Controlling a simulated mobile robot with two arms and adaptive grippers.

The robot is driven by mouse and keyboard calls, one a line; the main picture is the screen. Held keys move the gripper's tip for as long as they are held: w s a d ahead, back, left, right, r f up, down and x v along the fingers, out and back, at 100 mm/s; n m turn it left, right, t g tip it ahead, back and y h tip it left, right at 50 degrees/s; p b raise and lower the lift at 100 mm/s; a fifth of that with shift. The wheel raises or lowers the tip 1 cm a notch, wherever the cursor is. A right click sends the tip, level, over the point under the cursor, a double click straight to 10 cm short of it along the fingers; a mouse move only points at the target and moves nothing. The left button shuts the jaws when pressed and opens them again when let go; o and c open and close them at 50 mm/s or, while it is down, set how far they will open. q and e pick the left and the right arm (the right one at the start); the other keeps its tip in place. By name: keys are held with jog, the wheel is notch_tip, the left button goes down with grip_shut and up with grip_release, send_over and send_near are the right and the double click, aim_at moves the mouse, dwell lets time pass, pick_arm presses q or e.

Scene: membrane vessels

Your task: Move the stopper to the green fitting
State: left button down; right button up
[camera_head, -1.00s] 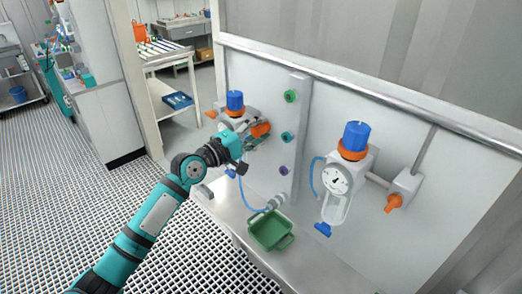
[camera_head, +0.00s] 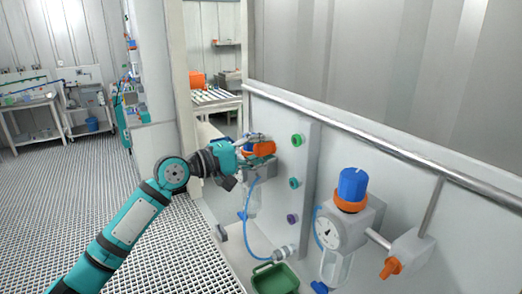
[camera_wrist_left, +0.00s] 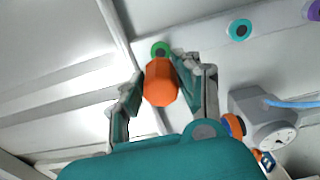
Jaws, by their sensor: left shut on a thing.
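The orange stopper (camera_wrist_left: 160,82) is between the fingers of my left gripper (camera_wrist_left: 157,92), which is shut on it. In the head view the stopper (camera_head: 260,148) shows at the end of the left gripper (camera_head: 254,150). The green fitting (camera_head: 297,140) is a ring with a dark centre at the top of the upright strip on the panel. In the wrist view the fitting (camera_wrist_left: 160,48) shows just beyond the stopper, partly hidden by it. The stopper looks apart from the fitting in the head view. My right gripper is not in view.
Below the green fitting are a teal fitting (camera_head: 294,183) and a purple fitting (camera_head: 292,218). A gauge unit (camera_head: 332,227) with a blue knob stands to the right. Another unit is partly behind my gripper. A green tray (camera_head: 275,278) sits below.

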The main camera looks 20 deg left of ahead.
aim_at(273, 145)
pick_arm(q)
jog(key=shift+w+d, duration=0.45)
jog(key=shift+w, duration=0.15)
jog(key=shift+x, duration=2.05)
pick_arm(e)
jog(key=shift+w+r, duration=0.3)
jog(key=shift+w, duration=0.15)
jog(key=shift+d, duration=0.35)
pick_arm(q)
jog(key=shift+p, duration=0.55)
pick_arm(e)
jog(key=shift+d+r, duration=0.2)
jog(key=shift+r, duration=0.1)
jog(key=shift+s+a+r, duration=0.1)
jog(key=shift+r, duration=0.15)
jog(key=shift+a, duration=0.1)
